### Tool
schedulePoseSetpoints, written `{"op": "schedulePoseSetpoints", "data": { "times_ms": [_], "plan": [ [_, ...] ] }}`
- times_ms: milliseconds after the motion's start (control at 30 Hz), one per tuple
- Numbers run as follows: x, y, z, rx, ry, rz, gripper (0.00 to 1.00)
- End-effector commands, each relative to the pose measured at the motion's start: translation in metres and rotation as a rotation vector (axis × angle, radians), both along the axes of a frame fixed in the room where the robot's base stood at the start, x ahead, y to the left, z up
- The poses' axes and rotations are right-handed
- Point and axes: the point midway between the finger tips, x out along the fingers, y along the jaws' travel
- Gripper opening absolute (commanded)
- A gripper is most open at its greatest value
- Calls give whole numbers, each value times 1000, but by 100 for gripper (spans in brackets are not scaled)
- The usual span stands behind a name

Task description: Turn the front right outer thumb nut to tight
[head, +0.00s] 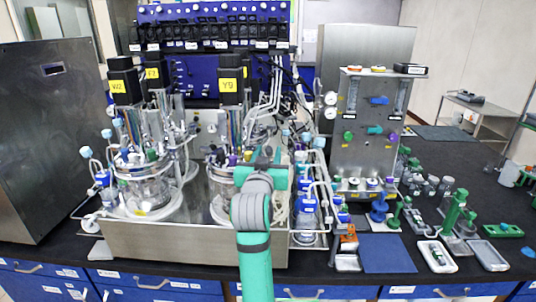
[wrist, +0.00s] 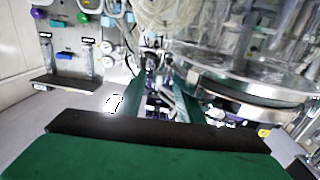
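The right glass vessel (head: 222,207) stands on the steel base, mostly behind my arm in the head view. In the wrist view, a shiny metal ring and glass of a vessel (wrist: 245,90) fill the upper right, tilted. My gripper (wrist: 160,98) shows as two green fingers standing apart, with a gap between them. Small dark and purple-tinged parts show behind that gap, too small and blurred to name. I cannot pick out the front right outer thumb nut in either view. In the head view my wrist hides the fingertips and the right vessel's front.
The left vessel (head: 147,187) stands on the same steel base (head: 190,243). A steel gas panel (head: 365,135) with knobs rises to the right. Blue-capped bottles (head: 307,205) and tubing crowd the space beside my arm. Trays and green tools lie on the black bench at right.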

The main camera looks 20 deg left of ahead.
Motion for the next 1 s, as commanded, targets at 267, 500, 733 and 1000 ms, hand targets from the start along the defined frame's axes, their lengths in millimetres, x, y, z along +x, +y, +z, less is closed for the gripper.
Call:
{"op": "schedulePoseSetpoints", "data": {
  "times_ms": [267,500,733,1000],
  "plan": [
    [0,0,0,0,0,0,0],
    [0,1,0,-1,2,-15,0],
    [0,4,-1,-2,4,-99,0],
    [-1,4,-1,0,2,-135,0]
  ]
}}
